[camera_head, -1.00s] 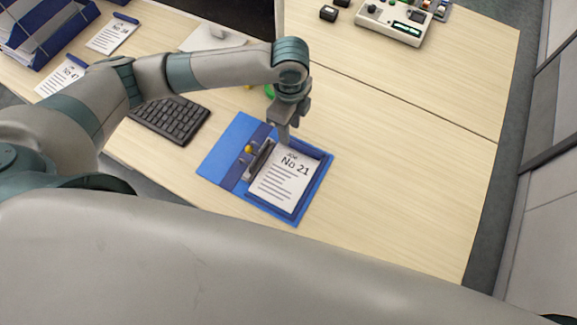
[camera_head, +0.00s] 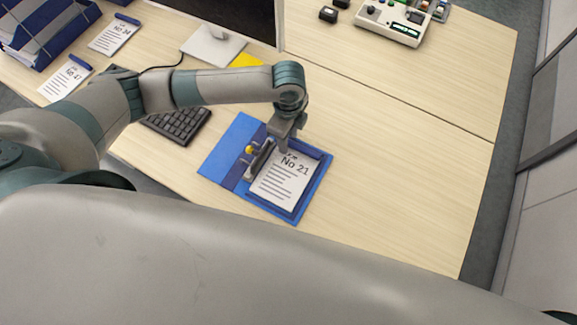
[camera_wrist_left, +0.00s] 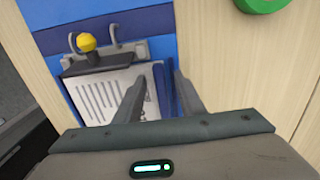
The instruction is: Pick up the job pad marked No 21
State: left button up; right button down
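The job pad marked No 21 (camera_head: 285,184) is a white printed sheet pad lying in the recess of a blue holder (camera_head: 218,158) on the desk. A grey clip bar with a yellow knob (camera_head: 249,149) is beside it on the holder. My left gripper (camera_head: 280,150) points down at the pad's upper edge, near its heading. In the left wrist view the pad (camera_wrist_left: 100,97) shows partly, and my left gripper (camera_wrist_left: 158,80) has its two fingers apart at the pad's edge and the blue rim. Whether they touch the pad I cannot tell. My right gripper is out of view.
A keyboard (camera_head: 180,122) and monitor stand (camera_head: 213,45) are left of and behind the holder. Two other pads (camera_head: 113,37) (camera_head: 65,79) lie at the left by a blue file rack (camera_head: 45,30). A green round object (camera_wrist_left: 262,3) is nearby. The desk right of the holder is clear.

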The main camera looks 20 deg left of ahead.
pick_arm(q)
grip_shut()
jog(key=shift+r, duration=0.15)
jog(key=shift+r, duration=0.5)
jog(key=r, duration=0.1)
jog(key=r+b, duration=0.1)
jog(key=s+r, duration=0.1)
jog(key=shift+d+r+b, duration=0.15)
jog(key=shift+d+b, duration=0.15)
jog(key=shift+d, duration=0.05)
jog(key=s+d+r+b, duration=0.1)
jog(key=s+d+r, duration=0.4)
jog(key=s, duration=0.4)
jog(key=shift+d+r, duration=0.15)
jog(key=shift+r, duration=0.6)
